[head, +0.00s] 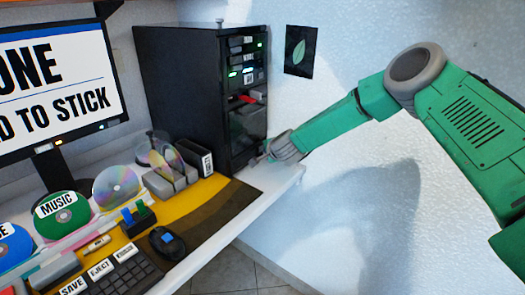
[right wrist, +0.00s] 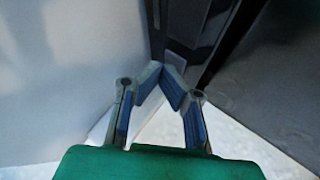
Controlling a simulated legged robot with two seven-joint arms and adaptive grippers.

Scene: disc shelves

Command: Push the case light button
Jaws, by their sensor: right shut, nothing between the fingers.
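The black computer case (head: 180,80) stands upright at the back of the desk in the head view. Its narrow front faces right and has drive slots, green lights (head: 247,71) and a red part (head: 247,98). I cannot tell which small part is the case light button. My right gripper (head: 261,157) is low at the case's front, near its bottom corner. In the right wrist view my right gripper (right wrist: 163,80) has its blue-padded fingertips together and empty, with the dark case front (right wrist: 190,35) beyond them. I cannot tell whether they touch it. My left gripper is not in view.
A monitor (head: 55,85), discs (head: 117,186), a disc holder (head: 172,180), a dark box (head: 196,158), a mouse (head: 165,240) and a keyboard (head: 120,275) crowd the desk. The white wall (head: 340,85) with a leaf poster (head: 300,50) is behind my right arm. Open floor lies right of the desk.

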